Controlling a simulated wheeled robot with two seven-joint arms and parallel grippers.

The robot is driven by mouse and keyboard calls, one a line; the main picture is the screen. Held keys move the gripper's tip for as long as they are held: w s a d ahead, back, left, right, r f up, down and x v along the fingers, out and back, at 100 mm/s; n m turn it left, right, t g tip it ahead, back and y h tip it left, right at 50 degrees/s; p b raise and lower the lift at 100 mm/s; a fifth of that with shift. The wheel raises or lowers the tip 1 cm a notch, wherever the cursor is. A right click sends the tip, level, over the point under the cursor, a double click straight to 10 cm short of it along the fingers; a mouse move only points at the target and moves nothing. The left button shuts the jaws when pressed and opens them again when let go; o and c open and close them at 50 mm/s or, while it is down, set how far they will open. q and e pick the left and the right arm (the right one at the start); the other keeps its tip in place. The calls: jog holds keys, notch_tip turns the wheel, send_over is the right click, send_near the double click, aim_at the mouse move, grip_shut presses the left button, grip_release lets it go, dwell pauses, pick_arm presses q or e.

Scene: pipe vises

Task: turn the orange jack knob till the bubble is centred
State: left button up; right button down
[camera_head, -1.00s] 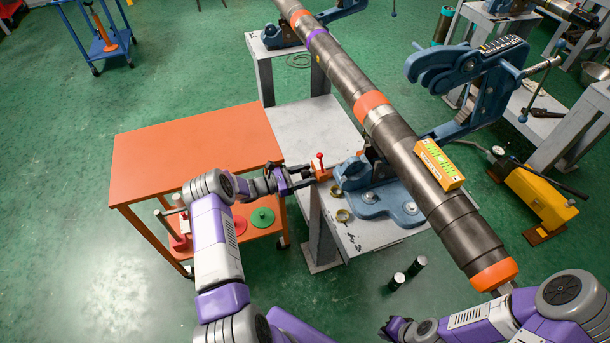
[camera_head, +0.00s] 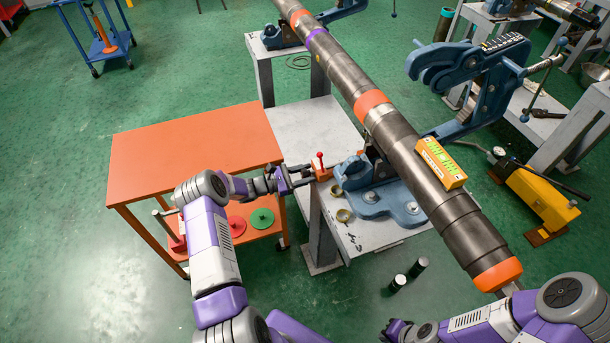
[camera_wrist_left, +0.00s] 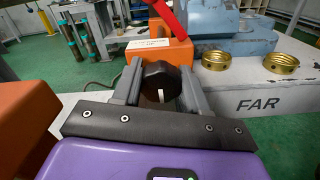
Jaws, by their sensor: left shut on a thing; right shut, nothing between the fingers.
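The orange jack (camera_head: 322,173) with a red lever on top stands on the grey bench beside the blue vise. In the left wrist view the jack body (camera_wrist_left: 158,50) is just ahead, with its dark faceted knob (camera_wrist_left: 161,80) facing me. My left gripper (camera_head: 308,176) is shut on this knob, one finger on each side; a pale mark shows on the knob. The orange-yellow level (camera_head: 440,163) with green vials lies on the dark pipe (camera_head: 402,150). Its bubble is too small to make out. My right gripper (camera_head: 390,329) is shut and empty, low in the head view.
The blue vise (camera_head: 378,198) stands close right of the jack. Brass rings (camera_wrist_left: 215,61) lie on the bench. An orange cart (camera_head: 190,150) is under and left of my left arm. Two dark cylinders (camera_head: 408,275) stand on the floor.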

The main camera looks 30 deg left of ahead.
pick_arm(q)
jog(key=o, duration=1)
jog(key=shift+f, duration=0.15)
jog(key=shift+o, duration=0.2)
jog(key=shift+s+a, duration=0.1)
jog(key=p+v, duration=0.1)
jog(key=v, duration=0.6)
jog(key=shift+s, duration=0.2)
jog(key=shift+a, duration=0.1)
